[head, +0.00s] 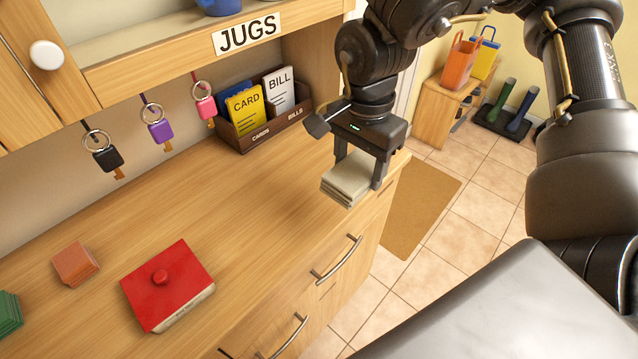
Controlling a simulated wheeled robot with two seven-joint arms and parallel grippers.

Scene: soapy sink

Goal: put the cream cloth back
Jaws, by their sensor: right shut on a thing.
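The cream cloth (347,180) is a folded, layered square. My right gripper (364,168) points down and is shut on it, with a finger on either side. The cloth is at the right end of the wooden counter (230,200), near its front edge. I cannot tell whether it touches the counter top or hangs just above it. My left gripper is not in the head view.
A red box (185,305) with a knob, an orange folded cloth (76,263) and a green one (8,313) are on the counter's left. A card-and-bill holder (262,125) stands at the back. Keys hang under the JUGS shelf. The counter's middle is clear.

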